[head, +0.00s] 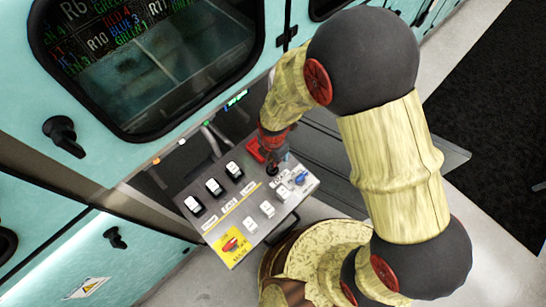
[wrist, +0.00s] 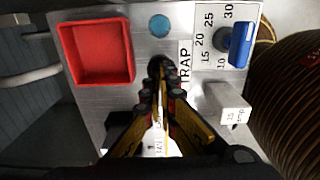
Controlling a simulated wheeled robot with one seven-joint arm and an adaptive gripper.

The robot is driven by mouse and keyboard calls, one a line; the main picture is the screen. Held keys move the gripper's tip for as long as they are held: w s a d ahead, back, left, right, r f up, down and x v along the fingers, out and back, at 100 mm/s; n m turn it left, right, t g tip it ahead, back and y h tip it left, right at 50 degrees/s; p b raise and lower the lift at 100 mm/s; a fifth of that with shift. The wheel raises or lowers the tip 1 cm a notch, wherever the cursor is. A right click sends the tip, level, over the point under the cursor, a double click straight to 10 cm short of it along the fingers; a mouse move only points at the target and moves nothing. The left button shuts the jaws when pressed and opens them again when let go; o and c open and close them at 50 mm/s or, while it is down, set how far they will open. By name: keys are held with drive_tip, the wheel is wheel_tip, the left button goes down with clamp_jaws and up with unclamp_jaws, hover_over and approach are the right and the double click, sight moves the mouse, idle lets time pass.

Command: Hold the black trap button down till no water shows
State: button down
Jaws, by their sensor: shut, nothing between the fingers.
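The sloped grey control panel (head: 226,222) stands below the teal machine's window. In the wrist view, the black trap button (wrist: 156,64) sits beside the TRAP label (wrist: 186,64), partly hidden by my fingertips. My gripper (wrist: 160,88) is shut and empty, its tips at the button and seeming to touch it; I cannot tell whether it is pressed down. A round blue-teal disc (wrist: 160,26) lies just beyond the button; I cannot tell if it shows water. In the head view my gripper (head: 271,162) points down at the panel's upper right part.
A red square open frame (wrist: 99,53) lies left of the button. A blue knob (wrist: 236,46) with a number scale and a white switch (wrist: 222,104) are to the right. Several white switches (head: 214,187) and a red knob on a yellow plate (head: 231,245) fill the panel.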

sight(274, 169)
drive_tip(key=shift+f, duration=0.45)
drive_tip(key=shift+f+b, duration=0.4)
drive_tip(key=shift+f, duration=0.5)
drive_tip(key=shift+s+f, duration=0.15)
drive_tip(key=shift+f, duration=0.1)
drive_tip(key=shift+s+d+f, duration=0.2)
drive_tip(key=shift+s+d, duration=0.1)
idle(1.2)
drive_tip(key=shift+w+a+r+p, duration=0.1)
drive_tip(key=shift+r+p, duration=0.3)
drive_tip(key=shift+r, duration=0.15)
wheel_tip(274, 169, up, 14)
drive_tip(key=w+p, duration=0.1)
drive_tip(key=p, duration=0.4)
drive_tip(key=shift+a, duration=0.3)
